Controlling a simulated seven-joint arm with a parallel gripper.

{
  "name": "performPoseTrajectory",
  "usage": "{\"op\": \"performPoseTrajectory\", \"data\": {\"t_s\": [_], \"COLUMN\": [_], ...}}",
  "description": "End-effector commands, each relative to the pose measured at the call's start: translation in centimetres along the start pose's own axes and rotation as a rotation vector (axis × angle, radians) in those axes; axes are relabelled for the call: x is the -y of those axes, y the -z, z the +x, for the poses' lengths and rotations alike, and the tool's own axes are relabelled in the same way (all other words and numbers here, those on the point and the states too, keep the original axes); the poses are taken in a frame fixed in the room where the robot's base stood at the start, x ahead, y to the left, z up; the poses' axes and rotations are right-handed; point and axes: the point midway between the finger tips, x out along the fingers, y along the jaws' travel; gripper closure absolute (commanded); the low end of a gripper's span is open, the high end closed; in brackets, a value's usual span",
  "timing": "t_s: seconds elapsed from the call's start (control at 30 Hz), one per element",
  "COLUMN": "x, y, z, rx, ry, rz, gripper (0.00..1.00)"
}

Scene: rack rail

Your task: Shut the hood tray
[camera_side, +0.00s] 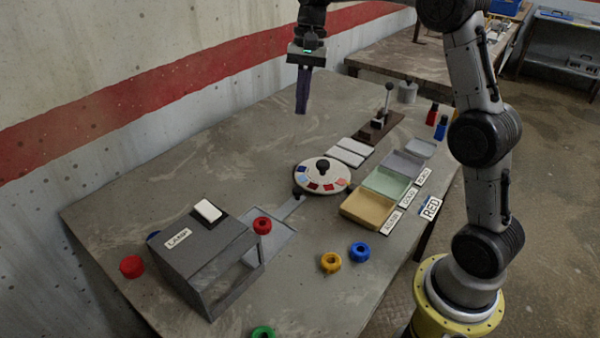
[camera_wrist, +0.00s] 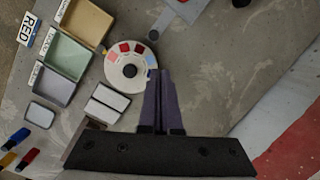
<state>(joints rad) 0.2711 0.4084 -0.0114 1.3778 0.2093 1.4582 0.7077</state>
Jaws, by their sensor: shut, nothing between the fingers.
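The hood is a dark grey box labelled "LAMP" (camera_side: 205,255) at the left front of the table in the side view. Its flat tray (camera_side: 278,245) sticks out on the right side, so it is open. A red ring (camera_side: 262,226) appears to lie on the tray near the hood. A thin bar runs from the tray to a dark knob (camera_side: 298,193) beside the round dial.
The round dial (camera_side: 322,176) with coloured patches stands near the knob. Yellow, green and grey bins (camera_side: 366,208) line the right edge. Yellow (camera_side: 331,262) and blue (camera_side: 359,252) rings lie in front. A lever (camera_side: 386,105) stands behind. The table left of the dial is clear.

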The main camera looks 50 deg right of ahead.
Motion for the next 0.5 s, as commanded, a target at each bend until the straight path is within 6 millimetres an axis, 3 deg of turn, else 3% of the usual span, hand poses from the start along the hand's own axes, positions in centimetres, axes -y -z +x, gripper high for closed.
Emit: {"op": "performPoseTrajectory", "data": {"t_s": [0.1,0.2,0.5], "x": [0.1,-0.4,-1.3], "y": [3.5,5.1,5.8], "z": [3.2,5.3,8.2], "rx": [0.048,0.079,0.108], "ry": [-0.029,-0.053,-0.074], "rz": [0.047,0.075,0.1], "gripper": [1.0,1.0,1.0]}}
